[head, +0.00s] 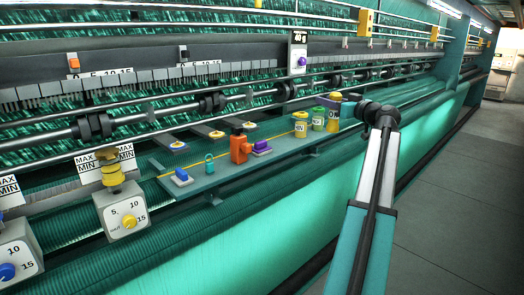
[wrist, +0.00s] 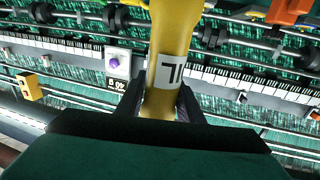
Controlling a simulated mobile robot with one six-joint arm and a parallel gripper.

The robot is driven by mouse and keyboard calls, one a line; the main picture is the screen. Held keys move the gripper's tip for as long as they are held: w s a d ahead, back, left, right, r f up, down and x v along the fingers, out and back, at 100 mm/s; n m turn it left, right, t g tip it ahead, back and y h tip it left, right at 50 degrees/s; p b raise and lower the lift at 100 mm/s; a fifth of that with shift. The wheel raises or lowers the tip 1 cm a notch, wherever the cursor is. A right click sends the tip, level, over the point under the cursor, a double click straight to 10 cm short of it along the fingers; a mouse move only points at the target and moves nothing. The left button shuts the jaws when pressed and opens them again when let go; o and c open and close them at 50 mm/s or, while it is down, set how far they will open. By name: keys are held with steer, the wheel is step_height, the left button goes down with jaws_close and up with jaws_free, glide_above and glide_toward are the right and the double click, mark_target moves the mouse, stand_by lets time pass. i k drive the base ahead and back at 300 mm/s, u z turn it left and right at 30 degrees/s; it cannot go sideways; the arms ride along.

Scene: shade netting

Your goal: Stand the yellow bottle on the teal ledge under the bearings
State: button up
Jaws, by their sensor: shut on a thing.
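My gripper (wrist: 158,102) is shut on the yellow bottle (wrist: 172,42), which has a white label with black marks. The bottle stands out between the two dark fingers in the wrist view, and its end runs past the top edge. In the head view my gripper (head: 348,106) is at the right end of the teal ledge (head: 222,184), with a yellow part of the bottle (head: 335,97) beside it. I cannot tell whether the bottle touches the ledge. The black bearings (head: 212,102) sit on a rail behind and above the ledge.
On the ledge stand a yellow jar (head: 300,125), a green jar (head: 319,119), a purple block (head: 261,148), an orange object (head: 238,148), a teal ring-topped object (head: 209,163) and a blue block (head: 181,176). A dial box (head: 122,212) is at left. The right floor is clear.

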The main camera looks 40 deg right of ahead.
mark_target(279, 145)
steer(key=i, duration=0.95)
